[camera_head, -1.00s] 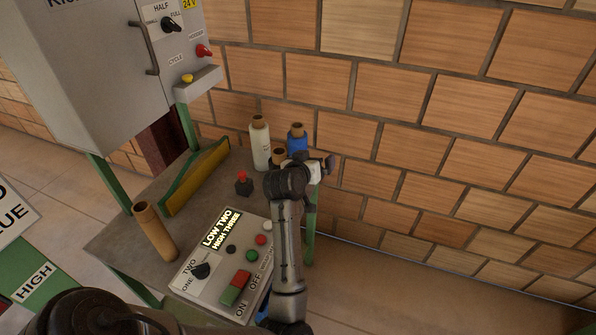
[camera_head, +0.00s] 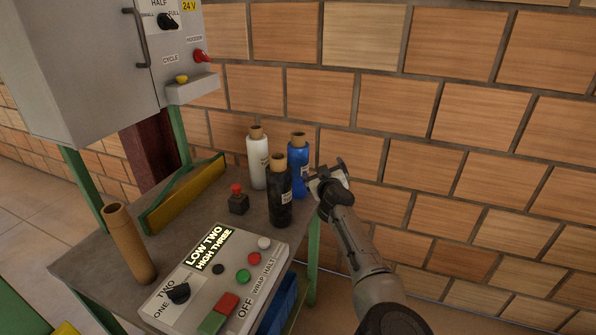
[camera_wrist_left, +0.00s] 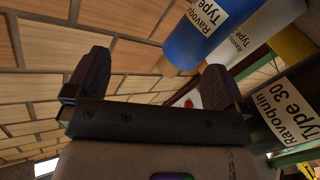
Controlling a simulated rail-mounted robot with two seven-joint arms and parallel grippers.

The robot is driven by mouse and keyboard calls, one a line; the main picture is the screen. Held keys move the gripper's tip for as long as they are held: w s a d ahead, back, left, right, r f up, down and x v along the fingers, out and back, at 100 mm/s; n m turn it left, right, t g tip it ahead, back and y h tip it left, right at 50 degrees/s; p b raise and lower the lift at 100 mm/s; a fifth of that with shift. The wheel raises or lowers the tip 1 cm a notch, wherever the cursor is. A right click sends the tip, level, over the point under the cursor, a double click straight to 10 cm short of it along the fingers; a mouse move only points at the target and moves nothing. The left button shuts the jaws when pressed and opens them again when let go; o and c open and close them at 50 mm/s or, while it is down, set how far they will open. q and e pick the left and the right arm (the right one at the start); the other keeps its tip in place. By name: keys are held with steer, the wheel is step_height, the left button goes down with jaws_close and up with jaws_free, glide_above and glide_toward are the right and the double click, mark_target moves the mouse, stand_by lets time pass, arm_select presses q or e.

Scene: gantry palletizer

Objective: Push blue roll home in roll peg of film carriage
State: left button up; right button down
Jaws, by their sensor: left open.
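The blue roll (camera_head: 299,169) stands upright on the table, behind and right of the black roll, with a brown core on top. My left gripper (camera_head: 325,174) is open and empty, just right of the blue roll. In the left wrist view its two dark fingers (camera_wrist_left: 150,84) are apart, with the blue roll beyond them at the upper right. I cannot tell whether it touches the roll. No film carriage or roll peg can be made out. My right gripper is not in view.
A white roll (camera_head: 257,166) and a black roll (camera_head: 279,196) stand beside the blue one. A bare brown core (camera_head: 129,244), a yellow-faced bar (camera_head: 186,197), a red button (camera_head: 237,192) and a control box (camera_head: 215,290) occupy the table. A brick wall stands close behind.

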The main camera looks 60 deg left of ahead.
mark_target(302, 166)
arm_select(q)
steer(key=a+f+g+y+b, duration=0.1)
steer(key=a, duration=0.1)
steer(key=a+g+b, duration=0.1)
steer(key=a+g, duration=0.1)
steer(key=a, duration=0.1)
steer(key=s+a+f+g+y+b, duration=0.1)
steer(key=a+g, duration=0.1)
steer(key=a, duration=0.1)
steer(key=shift+s+f+m+y, duration=0.1)
steer(key=shift+f+m+y, duration=0.2)
steer(key=shift+f+m, duration=0.1)
steer(key=shift+a+f+b, duration=0.15)
steer(key=shift+a+b, duration=0.35)
steer(key=shift+b, duration=0.2)
steer(key=a+b, duration=0.2)
steer(key=a, duration=0.1)
steer(key=shift+w, duration=0.4)
steer(key=shift+w+a+b, duration=0.1)
steer(key=shift+a+b, duration=0.2)
steer(key=shift+a, duration=0.4)
steer(key=shift+d, duration=0.1)
steer(key=shift+c, duration=0.5)
